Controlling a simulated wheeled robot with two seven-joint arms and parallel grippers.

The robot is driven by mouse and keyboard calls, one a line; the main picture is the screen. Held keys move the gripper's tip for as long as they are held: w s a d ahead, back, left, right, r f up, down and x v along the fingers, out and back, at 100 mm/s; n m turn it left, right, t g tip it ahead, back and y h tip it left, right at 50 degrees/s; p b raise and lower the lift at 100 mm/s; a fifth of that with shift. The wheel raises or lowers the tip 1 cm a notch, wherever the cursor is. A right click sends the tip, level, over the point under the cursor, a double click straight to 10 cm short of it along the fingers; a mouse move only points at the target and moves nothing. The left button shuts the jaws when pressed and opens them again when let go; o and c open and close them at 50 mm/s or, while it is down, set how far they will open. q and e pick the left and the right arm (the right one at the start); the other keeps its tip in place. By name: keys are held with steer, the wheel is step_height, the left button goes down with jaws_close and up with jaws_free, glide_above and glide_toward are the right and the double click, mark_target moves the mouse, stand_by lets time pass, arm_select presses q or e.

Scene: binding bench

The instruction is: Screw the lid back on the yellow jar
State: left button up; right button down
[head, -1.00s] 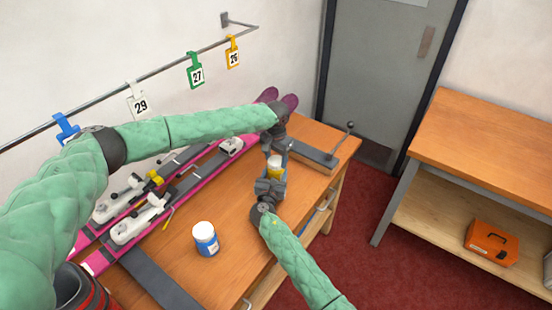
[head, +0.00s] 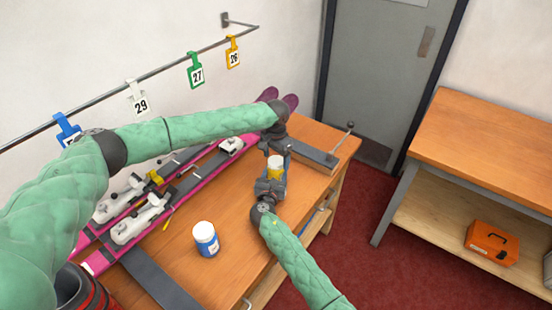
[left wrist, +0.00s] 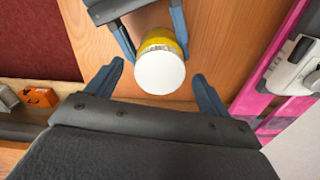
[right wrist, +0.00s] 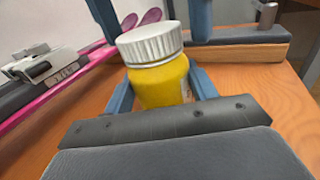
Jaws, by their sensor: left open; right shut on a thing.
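The yellow jar (right wrist: 165,85) stands on the bench with a white ribbed lid (right wrist: 150,43) on its mouth; I cannot tell how tight the lid is. In the head view the jar (head: 275,174) is partly hidden by my grippers. My right gripper (head: 271,180) is shut around the jar's body. My left gripper (left wrist: 158,80) is open, its fingers apart near the lid (left wrist: 160,70). In the right wrist view the left gripper's fingers show behind and beside the lid, not closed on it.
A white-lidded blue jar (head: 206,240) stands on the bench (head: 180,250) at the front. Pink skis (head: 98,258) with bindings lie along the left. A dark clamp bar (head: 315,154) is at the far end. An orange toolbox (head: 491,243) sits on a shelf to the right.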

arm_select(q)
step_height(320, 180, up, 12)
steer(key=shift+f, duration=0.25)
stand_by(0.3)
arm_select(e)
steer(key=shift+c, duration=2)
jaws_free()
steer(key=shift+s+a+f, duration=0.1)
steer(key=shift+s+f, duration=0.05)
steer(key=shift+s, duration=0.3)
arm_select(q)
steer(key=shift+f+b, duration=1.35)
arm_select(e)
steer(key=shift+v, duration=3.45)
